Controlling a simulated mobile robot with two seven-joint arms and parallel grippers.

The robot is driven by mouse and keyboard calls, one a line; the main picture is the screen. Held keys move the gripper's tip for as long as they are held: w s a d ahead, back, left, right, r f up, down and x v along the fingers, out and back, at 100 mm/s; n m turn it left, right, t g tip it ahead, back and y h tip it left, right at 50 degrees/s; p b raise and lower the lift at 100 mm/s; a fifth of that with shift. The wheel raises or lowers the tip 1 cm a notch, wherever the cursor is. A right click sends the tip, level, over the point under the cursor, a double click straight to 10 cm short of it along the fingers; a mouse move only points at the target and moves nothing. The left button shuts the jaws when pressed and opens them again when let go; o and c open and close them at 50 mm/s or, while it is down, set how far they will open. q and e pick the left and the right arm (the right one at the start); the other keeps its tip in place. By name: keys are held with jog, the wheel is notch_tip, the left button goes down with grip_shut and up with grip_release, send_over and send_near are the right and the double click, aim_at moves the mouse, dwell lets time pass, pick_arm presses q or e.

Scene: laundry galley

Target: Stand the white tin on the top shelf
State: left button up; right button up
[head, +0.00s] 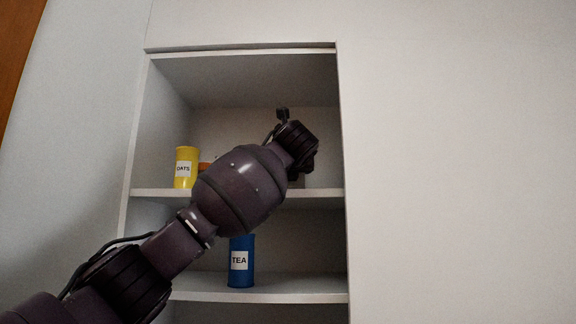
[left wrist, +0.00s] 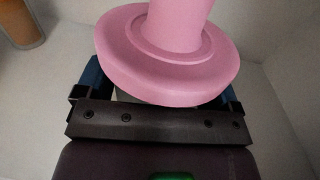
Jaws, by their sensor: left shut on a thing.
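My left gripper (left wrist: 162,90) is in the open cupboard at top-shelf level. It is largely turned away or hidden behind my wrist (head: 297,142) in the head view. In the left wrist view its two blue fingers stand on either side of a pink thing (left wrist: 170,72), with a wide round disc and a narrower stem, and it is shut on it. A small pale patch shows under the disc; I cannot tell what it is. No white tin can be made out. The top shelf (head: 158,194) is partly covered by my arm. My right gripper is not in view.
A yellow OATS tin (head: 186,168) stands on the top shelf at left, with an orange container (head: 204,166) beside it, partly hidden. A blue TEA tin (head: 241,262) stands on the lower shelf (head: 300,287). The cupboard's right wall is close to my wrist.

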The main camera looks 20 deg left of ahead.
pick_arm(q)
jog(key=shift+f+b, duration=0.35)
jog(key=shift+f, duration=0.25)
dwell(0.4)
jog(key=o, duration=0.8)
jog(key=shift+c, duration=0.2)
